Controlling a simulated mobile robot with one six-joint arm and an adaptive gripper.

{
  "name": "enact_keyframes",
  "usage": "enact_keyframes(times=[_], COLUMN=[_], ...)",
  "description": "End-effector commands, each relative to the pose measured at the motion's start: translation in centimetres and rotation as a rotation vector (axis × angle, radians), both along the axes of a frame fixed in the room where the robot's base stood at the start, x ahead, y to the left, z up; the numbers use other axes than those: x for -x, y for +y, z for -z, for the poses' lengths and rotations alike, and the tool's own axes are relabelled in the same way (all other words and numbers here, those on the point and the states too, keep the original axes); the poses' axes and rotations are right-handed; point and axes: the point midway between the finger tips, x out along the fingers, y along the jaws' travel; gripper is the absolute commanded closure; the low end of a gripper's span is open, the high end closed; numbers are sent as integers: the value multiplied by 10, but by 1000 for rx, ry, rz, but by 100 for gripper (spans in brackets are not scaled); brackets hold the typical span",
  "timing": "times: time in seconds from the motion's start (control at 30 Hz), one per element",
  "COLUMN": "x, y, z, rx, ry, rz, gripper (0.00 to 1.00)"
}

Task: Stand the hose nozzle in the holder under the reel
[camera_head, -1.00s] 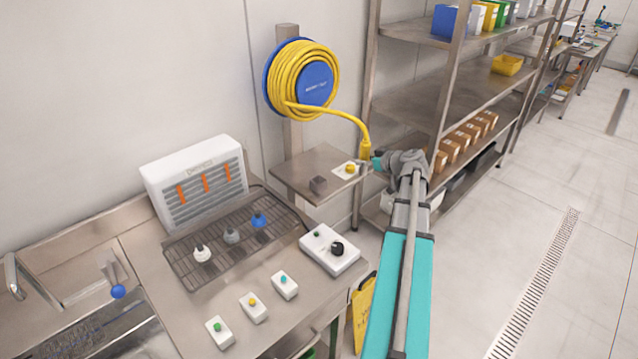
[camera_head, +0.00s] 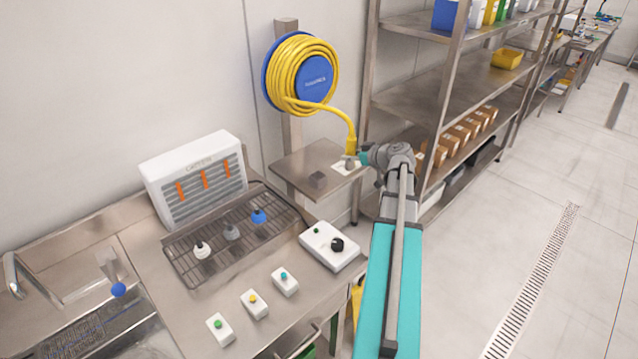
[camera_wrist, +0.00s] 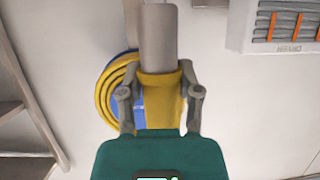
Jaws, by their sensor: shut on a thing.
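The hose nozzle has a yellow body (camera_head: 350,146) and a grey tip. In the wrist view its yellow body (camera_wrist: 161,100) is between my fingers and its grey tip (camera_wrist: 159,40) sticks out past them. My gripper (camera_head: 357,157) is shut on the nozzle and holds it roughly upright, tip down. A white plate (camera_head: 341,170) with a small grey holder lies on the steel shelf (camera_head: 300,163) under the reel (camera_head: 314,78). The nozzle is over this plate in the head view. I cannot tell whether the tip is above or inside the holder.
The yellow hose (camera_head: 335,108) runs from the reel to the nozzle. A tall steel rack (camera_head: 440,100) stands close to the right. A bench with a white control box (camera_head: 329,247) is in front.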

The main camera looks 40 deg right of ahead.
Motion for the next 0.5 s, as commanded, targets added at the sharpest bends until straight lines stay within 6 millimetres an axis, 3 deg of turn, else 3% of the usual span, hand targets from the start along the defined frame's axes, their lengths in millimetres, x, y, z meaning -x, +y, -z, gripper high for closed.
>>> enact_keyframes(times=[0.3,0.5], x=[-20,-25], y=[101,143], z=[-18,-24], rx=[-1,0], ry=[-2,-2], rz=[-159,-233], gripper=[100,100])
